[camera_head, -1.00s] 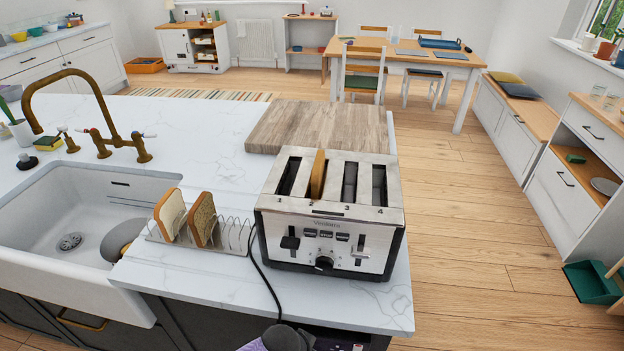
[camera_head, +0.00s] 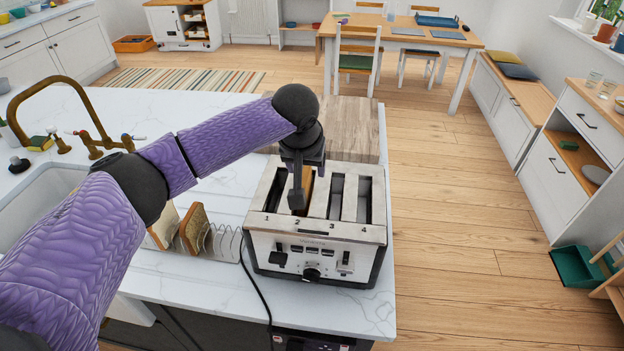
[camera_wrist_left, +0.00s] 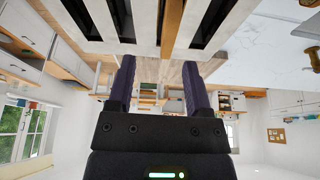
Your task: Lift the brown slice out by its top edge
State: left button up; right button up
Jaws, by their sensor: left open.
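The brown slice (camera_head: 308,184) stands upright in slot 2 of the silver four-slot toaster (camera_head: 352,236), its top edge above the slot. My left gripper (camera_head: 298,202) is over slot 2 and partly hides the slice in the head view. In the left wrist view the slice (camera_wrist_left: 172,26) shows as a narrow brown strip between the toaster's dark slots. There the left gripper's two fingers (camera_wrist_left: 158,68) are apart with nothing between them, one on either side of the slice's line. I cannot tell the height of the fingertips above the slice. My right gripper is not in view.
A wire rack (camera_head: 226,243) with two bread slices (camera_head: 194,229) stands left of the toaster. A wooden board (camera_head: 350,120) lies behind it. A black cord runs down the toaster's left side. The sink (camera_head: 45,195) is at the far left. The counter's right edge is close to the toaster.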

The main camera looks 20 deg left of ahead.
aim_at(304, 177)
pick_arm(q)
jog(key=shift+w+a+r, duration=0.3)
jog(key=shift+w+a, duration=0.25)
jog(key=shift+w, duration=0.2)
jog(key=shift+n, duration=0.3)
jog(key=x, duration=0.3)
jog(key=b+x, duration=0.1)
jog(key=x, duration=0.5)
jog(key=shift+s+a+f+b, duration=0.15)
jog(key=shift+s+a+b, duration=0.15)
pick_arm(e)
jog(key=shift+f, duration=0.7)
pick_arm(q)
grip_shut()
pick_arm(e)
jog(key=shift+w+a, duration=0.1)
